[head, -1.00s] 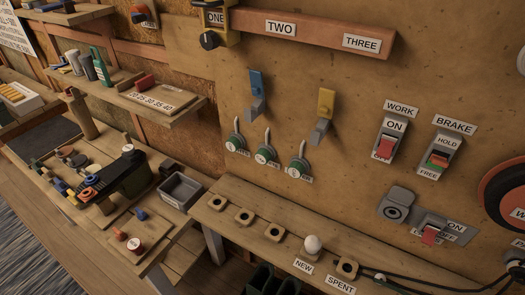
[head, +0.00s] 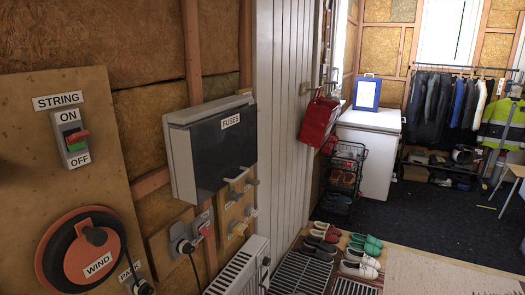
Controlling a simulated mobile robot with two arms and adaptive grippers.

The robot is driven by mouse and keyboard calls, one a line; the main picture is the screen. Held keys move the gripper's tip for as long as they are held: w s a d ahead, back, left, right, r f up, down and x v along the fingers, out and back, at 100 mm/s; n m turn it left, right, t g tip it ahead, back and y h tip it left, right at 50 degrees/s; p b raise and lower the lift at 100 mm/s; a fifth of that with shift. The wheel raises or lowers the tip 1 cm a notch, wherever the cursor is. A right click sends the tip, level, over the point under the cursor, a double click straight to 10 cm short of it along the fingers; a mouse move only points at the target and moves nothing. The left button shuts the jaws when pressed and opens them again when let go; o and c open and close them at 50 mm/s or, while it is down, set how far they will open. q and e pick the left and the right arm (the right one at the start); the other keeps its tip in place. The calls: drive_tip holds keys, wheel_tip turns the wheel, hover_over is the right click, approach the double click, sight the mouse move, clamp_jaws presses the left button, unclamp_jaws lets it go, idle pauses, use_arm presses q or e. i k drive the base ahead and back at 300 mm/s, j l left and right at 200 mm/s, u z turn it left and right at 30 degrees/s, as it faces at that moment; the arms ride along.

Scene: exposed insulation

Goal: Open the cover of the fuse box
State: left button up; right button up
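The fuse box (head: 180,160) is mounted on the insulated wall left of the middle in the head view. Its dark front cover (head: 222,150) carries a label reading FUSES and looks closed. A light-coloured handle (head: 238,175) sticks out near the cover's lower right. Neither of my grippers shows in the head view, so their state is hidden.
Left of the box is a board with a STRING switch (head: 72,137) and a round orange WIND wheel (head: 82,249). Plugs and small switches (head: 190,240) sit below the box, above a white radiator (head: 238,268). Shoes (head: 358,255) lie on the floor at right.

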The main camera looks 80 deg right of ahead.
sight(214, 153)
drive_tip(key=z, duration=2.45)
